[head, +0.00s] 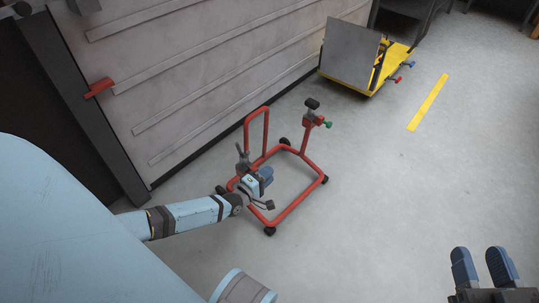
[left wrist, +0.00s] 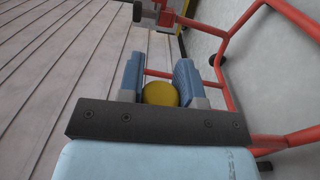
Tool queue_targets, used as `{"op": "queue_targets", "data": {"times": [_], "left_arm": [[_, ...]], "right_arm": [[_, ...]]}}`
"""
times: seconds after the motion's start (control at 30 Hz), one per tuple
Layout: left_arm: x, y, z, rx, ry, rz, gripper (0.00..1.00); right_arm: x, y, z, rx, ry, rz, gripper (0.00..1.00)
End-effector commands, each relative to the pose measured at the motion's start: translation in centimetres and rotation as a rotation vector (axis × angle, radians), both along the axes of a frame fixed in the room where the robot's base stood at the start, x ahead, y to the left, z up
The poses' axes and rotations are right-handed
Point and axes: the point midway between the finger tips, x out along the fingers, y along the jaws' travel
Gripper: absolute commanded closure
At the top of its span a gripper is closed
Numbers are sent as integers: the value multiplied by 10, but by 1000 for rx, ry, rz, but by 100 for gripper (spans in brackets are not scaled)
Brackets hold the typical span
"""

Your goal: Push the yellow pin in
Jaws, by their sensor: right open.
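The yellow pin (left wrist: 160,94) shows as a round yellow end in the left wrist view, between the two blue fingers of my left gripper (left wrist: 160,78). The fingers stand apart on either side of it; I cannot tell whether they press on it. In the head view my left gripper (head: 265,175) is at the left side of a red wheeled stand (head: 296,210), and the pin is hidden there. My right gripper (head: 483,266) is open and empty at the lower right, over bare floor.
The red stand has a tall loop (head: 247,130) and a post with a green knob (head: 328,124). A ribbed grey wall panel (head: 190,70) rises behind it. A yellow lift (head: 395,65) stands at the back. The floor (head: 400,190) on the right is clear.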

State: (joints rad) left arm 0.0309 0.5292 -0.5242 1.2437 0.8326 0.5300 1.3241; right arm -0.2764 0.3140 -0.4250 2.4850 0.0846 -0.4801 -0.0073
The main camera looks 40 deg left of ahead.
Motion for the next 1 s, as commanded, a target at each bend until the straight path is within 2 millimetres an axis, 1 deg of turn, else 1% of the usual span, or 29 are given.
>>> {"op": "queue_targets", "data": {"times": [0.03, 0.07, 0.1, 0.13, 0.4, 0.53, 0.67, 0.7, 0.9, 1.0], "left_arm": [[2, 5, 1, 4, -2, 6, 59], [2, 5, 1, 4, -2, 6, 52], [1, 5, 1, 4, -2, 6, 43], [1, 5, 1, 4, -2, 6, 41], [0, 3, 1, 3, -1, 4, 41], [-11, 4, 2, 3, 0, 3, 41], [-35, 8, 4, 3, 3, 3, 41], [-44, 9, 4, 3, 3, 4, 41], [-90, 17, 4, 4, 1, 4, 41], [-109, 19, 3, 4, 1, 4, 41]], "right_arm": [[0, 0, 0, 0, -2, 1, 56], [0, 0, 1, 0, -4, 1, 56], [0, 0, 1, -1, -5, 1, 56], [0, 0, 1, -1, -5, 2, 56], [0, 0, 4, -2, -11, 4, 56], [0, 1, 9, 5, -3, 7, 56], [-2, 3, 15, 29, 32, 13, 56], [-3, 4, 15, 42, 51, 14, 56], [-13, 9, 8, 106, 168, 13, 56], [-18, 11, 6, 130, 210, 13, 56]]}}
